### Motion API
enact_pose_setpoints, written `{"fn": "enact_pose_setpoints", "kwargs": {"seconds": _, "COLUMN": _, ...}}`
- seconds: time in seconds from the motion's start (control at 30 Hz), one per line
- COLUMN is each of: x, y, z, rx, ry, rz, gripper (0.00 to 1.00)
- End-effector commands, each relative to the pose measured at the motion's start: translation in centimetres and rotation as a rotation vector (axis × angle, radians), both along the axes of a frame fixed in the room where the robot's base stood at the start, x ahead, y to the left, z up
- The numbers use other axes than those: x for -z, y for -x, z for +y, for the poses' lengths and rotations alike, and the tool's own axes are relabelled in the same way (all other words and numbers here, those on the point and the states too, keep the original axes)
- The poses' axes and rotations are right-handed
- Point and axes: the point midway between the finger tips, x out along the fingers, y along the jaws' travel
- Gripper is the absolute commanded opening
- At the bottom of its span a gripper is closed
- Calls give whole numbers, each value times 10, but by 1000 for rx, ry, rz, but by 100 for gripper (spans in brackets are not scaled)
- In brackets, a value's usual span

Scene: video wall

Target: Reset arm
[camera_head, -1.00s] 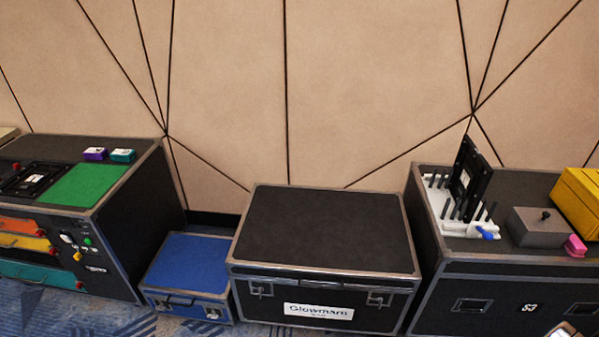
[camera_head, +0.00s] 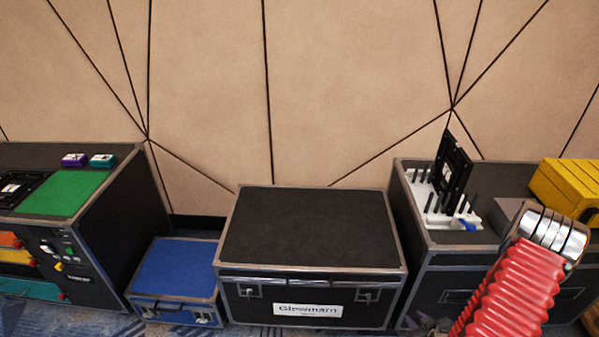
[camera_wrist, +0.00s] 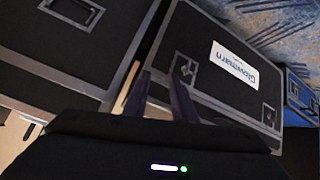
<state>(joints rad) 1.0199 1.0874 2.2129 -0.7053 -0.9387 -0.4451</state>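My gripper (camera_wrist: 161,82) shows in the wrist view as two dark fingers. They stand apart with nothing held between them, and the front of the Glowmarn case lies beyond the tips. In the head view my red arm is at the lower right, in front of the right-hand case; the gripper itself does not show there.
The black Glowmarn case (camera_head: 308,228) stands in the middle with a bare lid. A blue case (camera_head: 175,268) is left of it. The right case (camera_head: 412,200) carries a white pegged rack (camera_head: 440,205) and a yellow box (camera_head: 565,182). A panelled wall stands behind.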

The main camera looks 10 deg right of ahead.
Motion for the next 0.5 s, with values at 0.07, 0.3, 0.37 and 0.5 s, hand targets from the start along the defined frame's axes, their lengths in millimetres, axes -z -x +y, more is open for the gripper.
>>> {"fn": "enact_pose_setpoints", "kwargs": {"seconds": 0.07, "x": -17, "y": -12, "z": -4, "rx": -9, "ry": 18, "rz": 22, "gripper": 24}}
{"fn": "enact_pose_setpoints", "kwargs": {"seconds": 0.3, "x": -65, "y": -38, "z": -9, "rx": -13, "ry": 56, "rz": 90, "gripper": 24}}
{"fn": "enact_pose_setpoints", "kwargs": {"seconds": 0.37, "x": -77, "y": -45, "z": -9, "rx": -12, "ry": 64, "rz": 105, "gripper": 24}}
{"fn": "enact_pose_setpoints", "kwargs": {"seconds": 0.5, "x": -108, "y": -59, "z": -6, "rx": -6, "ry": 82, "rz": 135, "gripper": 24}}
